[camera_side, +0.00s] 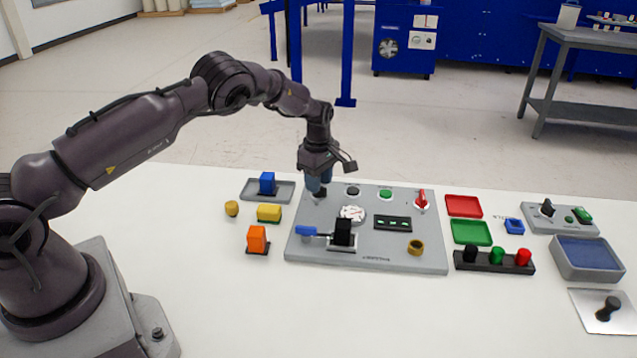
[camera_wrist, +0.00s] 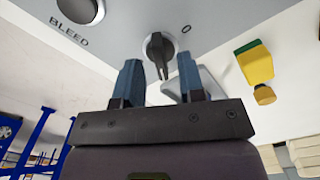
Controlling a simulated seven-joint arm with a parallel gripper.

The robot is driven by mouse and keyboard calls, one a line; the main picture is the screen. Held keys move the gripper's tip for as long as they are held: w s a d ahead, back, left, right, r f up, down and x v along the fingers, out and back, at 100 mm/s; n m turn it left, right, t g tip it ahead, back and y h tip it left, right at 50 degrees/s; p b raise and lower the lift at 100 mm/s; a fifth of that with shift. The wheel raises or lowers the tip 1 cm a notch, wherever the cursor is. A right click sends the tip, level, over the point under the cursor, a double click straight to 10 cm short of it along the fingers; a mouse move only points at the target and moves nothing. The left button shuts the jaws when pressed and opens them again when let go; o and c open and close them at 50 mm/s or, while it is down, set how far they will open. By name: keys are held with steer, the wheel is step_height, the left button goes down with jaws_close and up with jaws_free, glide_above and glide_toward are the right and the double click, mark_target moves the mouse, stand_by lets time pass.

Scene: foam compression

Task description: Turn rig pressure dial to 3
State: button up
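The rig's grey panel (camera_side: 375,258) lies on the white table. A black dial knob (camera_wrist: 158,47) is on it, with a "0" mark to its right in the wrist view; in the side view the dial (camera_side: 321,193) is mostly hidden by my fingers at the panel's back left corner. My gripper (camera_side: 320,185) points down over the dial. In the wrist view its two blue fingers (camera_wrist: 159,62) are apart, with the knob between them in the picture. No contact with the knob is clear.
A black button (camera_side: 352,191) labelled BLEED, a green button (camera_side: 386,194) and a red switch (camera_side: 422,198) line the panel's back edge. A white gauge (camera_side: 352,213) and a blue-handled lever (camera_side: 307,231) sit nearer the front. Blue (camera_side: 267,184) and yellow (camera_side: 269,212) blocks stand left of the panel.

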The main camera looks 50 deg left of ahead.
steer(key=shift+f, duration=0.5)
jaws_close()
steer(key=shift+m, duration=0.3)
steer(key=m, duration=1.1)
steer(key=shift+m, duration=0.3)
stand_by(0.3)
jaws_free()
